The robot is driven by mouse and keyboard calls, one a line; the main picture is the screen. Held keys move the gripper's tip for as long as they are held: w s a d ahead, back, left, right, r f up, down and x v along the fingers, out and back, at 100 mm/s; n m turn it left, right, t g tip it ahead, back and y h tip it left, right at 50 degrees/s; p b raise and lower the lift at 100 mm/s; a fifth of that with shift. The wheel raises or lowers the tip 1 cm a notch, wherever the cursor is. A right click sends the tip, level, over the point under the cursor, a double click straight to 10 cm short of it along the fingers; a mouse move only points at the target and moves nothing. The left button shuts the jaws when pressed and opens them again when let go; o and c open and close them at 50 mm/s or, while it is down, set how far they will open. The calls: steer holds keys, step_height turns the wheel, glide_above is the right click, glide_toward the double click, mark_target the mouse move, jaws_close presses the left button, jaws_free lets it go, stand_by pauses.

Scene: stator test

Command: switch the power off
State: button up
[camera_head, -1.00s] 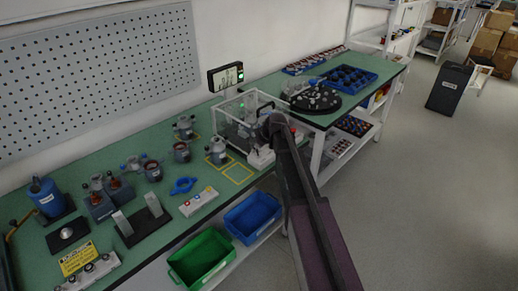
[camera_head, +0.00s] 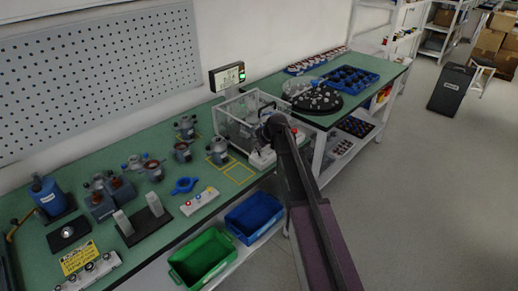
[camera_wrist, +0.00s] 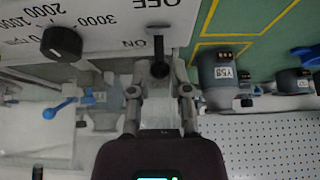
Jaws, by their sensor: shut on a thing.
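In the wrist view a dark power lever (camera_wrist: 158,46) stands on a white panel (camera_wrist: 105,20), seen upside down, with the OFF label at the top edge and the ON label lower, beside the lever. My gripper (camera_wrist: 159,77) has its fingertips close together at the lever's near end and is shut on it. The exact lever angle is hard to tell. In the head view my gripper (camera_head: 268,130) is at the clear-walled test enclosure (camera_head: 226,118), and my arm hides the lever.
A black speed knob (camera_wrist: 62,43) is beside the lever. A display (camera_head: 227,77) stands behind the enclosure. Motors (camera_head: 218,150) and fixtures occupy the bench (camera_head: 100,222) at left. A black round tray (camera_head: 318,100) is at right. Green (camera_head: 203,258) and blue (camera_head: 254,216) bins are below.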

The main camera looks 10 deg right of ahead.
steer(key=shift+s+d, duration=0.1)
steer(key=shift+s, duration=0.05)
steer(key=shift+s+d, duration=0.6)
steer(key=shift+s, duration=0.2)
steer(key=shift+s+d, duration=0.1)
steer(key=shift+s, duration=0.05)
steer(key=shift+c, duration=0.3)
jaws_close()
steer(key=o, duration=0.6)
jaws_free()
steer(key=shift+c, duration=0.2)
steer(key=shift+r, duration=0.1)
steer(key=p+v, duration=0.5)
steer(key=v, duration=0.1)
